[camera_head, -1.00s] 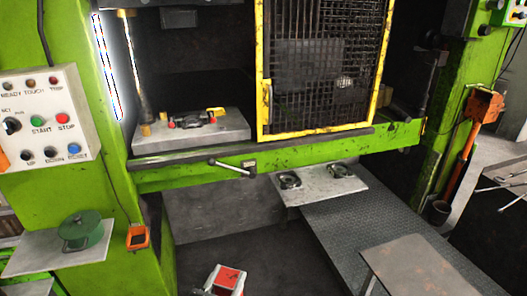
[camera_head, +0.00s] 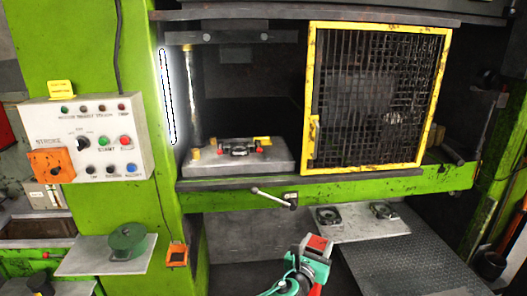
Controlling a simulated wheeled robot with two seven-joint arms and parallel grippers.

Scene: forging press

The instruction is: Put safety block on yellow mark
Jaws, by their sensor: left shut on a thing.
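The safety block (camera_head: 319,243), with a red top, is at the lower middle of the view. My left gripper (camera_head: 313,254), at the end of a teal and grey arm, is shut on it, in front of the press and below its bed. The gripper hides most of the block's lower part. A small yellow patch (camera_head: 262,140) shows on the press bed (camera_head: 240,168), beside a dark die piece with red ends (camera_head: 240,148). I cannot tell whether this patch is the yellow mark. My right gripper is not in view.
A yellow-framed mesh guard (camera_head: 312,130) covers the right of the press opening; the left is open. A post (camera_head: 189,95) stands at the bed's left. A lever (camera_head: 272,197) juts out below the bed. A control panel (camera_head: 90,140) and shelf (camera_head: 80,262) are at left.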

